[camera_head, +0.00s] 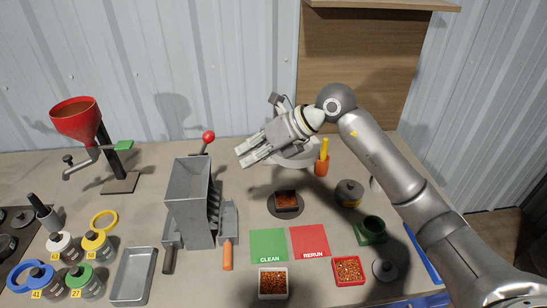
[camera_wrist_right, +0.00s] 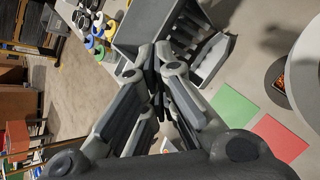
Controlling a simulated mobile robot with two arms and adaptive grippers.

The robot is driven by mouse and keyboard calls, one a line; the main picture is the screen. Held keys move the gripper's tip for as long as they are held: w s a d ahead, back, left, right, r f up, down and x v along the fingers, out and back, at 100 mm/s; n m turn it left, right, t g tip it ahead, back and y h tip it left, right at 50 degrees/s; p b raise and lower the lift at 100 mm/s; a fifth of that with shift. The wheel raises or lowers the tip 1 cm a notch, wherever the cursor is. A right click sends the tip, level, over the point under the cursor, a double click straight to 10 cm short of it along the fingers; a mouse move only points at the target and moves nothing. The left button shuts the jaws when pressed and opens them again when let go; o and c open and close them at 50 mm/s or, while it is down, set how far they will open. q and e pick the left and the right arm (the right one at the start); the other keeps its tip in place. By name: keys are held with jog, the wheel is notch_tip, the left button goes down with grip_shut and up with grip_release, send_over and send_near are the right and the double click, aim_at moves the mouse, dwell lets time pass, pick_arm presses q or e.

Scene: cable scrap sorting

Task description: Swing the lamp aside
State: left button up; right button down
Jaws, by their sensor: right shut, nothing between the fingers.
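A pale round lamp head (camera_head: 299,159) shows above the bench in the head view, partly hidden behind my right gripper. Its pale round edge also shows at the right of the right wrist view (camera_wrist_right: 307,62). The lamp's arm and mount are hidden or cannot be made out. My right gripper (camera_head: 243,157) is shut and empty, with its fingertips pointing left, past the lamp head's left side. In the wrist view its fingers (camera_wrist_right: 153,68) are together. I cannot tell whether the gripper touches the lamp. My left gripper is not in view.
A grey hopper machine (camera_head: 188,198) with a red-knobbed lever stands left of the gripper. Below the lamp are a dark round plate with a brown-filled dish (camera_head: 286,201) and green (camera_head: 268,244) and red (camera_head: 309,241) mats.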

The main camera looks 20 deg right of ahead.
jog(key=s+a+f+m+t+y, duration=0.2)
jog(key=s+a+m+t+y, duration=0.15)
jog(key=m, duration=0.35)
jog(key=s+d+f+m+t+h+p, duration=0.1)
jog(key=s+d+f+m+t+h, duration=0.1)
jog(key=d+m+t, duration=0.25)
jog(key=s+d+f+m+t+h, duration=0.2)
jog(key=d+m+t+h, duration=0.1)
jog(key=d+m, duration=0.25)
jog(key=w+p, duration=0.2)
jog(key=w, duration=0.8)
jog(key=shift+a+f+m, duration=0.15)
jog(key=shift+f+m, duration=0.15)
jog(key=shift+m, duration=0.1)
jog(key=shift+y, duration=0.25)
jog(key=shift+s, duration=0.1)
